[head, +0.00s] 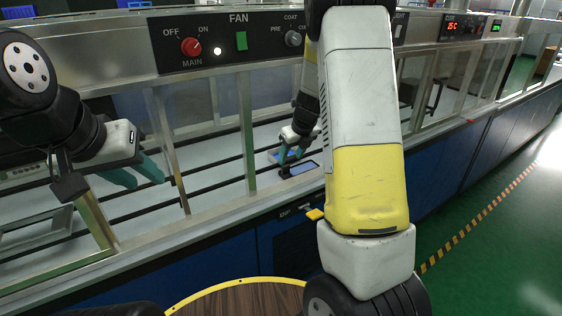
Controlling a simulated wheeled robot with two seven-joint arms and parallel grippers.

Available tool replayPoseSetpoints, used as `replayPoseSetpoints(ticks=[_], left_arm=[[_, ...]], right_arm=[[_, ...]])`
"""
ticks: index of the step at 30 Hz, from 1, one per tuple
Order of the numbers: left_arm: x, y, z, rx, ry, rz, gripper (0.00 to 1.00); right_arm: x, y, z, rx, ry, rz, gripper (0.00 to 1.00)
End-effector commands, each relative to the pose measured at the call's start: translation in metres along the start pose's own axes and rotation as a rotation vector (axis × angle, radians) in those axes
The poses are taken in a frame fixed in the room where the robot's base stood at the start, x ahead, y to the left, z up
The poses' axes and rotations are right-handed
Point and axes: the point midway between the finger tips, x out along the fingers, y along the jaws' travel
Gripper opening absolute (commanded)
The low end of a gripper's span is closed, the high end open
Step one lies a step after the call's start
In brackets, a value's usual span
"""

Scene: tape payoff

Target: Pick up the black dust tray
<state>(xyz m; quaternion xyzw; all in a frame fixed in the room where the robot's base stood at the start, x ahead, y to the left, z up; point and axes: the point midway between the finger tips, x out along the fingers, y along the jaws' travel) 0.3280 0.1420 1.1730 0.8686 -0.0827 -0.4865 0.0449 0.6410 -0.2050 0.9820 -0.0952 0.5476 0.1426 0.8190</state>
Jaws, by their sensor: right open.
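A small black tray (286,173), seemingly the dust tray, lies at the front edge of the bench, with a pale bluish surface inside its dark rim.
A blue tray (273,156) lies just behind the black one, partly hidden by my right gripper. Metal posts (246,130) and a front rail frame the bench opening. Dark rails run along the bench. A control panel (235,38) with a red knob is above. A yellow piece (315,214) sticks out at the front.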

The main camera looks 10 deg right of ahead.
Motion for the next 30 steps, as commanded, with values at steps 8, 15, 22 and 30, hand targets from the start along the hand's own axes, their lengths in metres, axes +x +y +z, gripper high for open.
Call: replayPoseSetpoints(ticks=[8,15,22,30], left_arm=[[0.000,0.000,0.000,0.000,0.000,0.000,0.36],[0.000,0.000,0.000,0.000,0.000,0.000,0.36],[0.000,0.000,0.000,0.000,0.000,0.000,0.36],[0.000,0.000,0.000,0.000,0.000,0.000,0.36]], right_arm=[[0.037,0.007,-0.001,-0.001,0.003,0.002,0.53],[0.060,0.008,0.000,-0.002,0.000,0.001,0.53],[0.060,0.008,0.001,-0.003,-0.001,0.001,0.49],[0.060,0.008,0.001,-0.003,-0.001,0.001,0.00]])
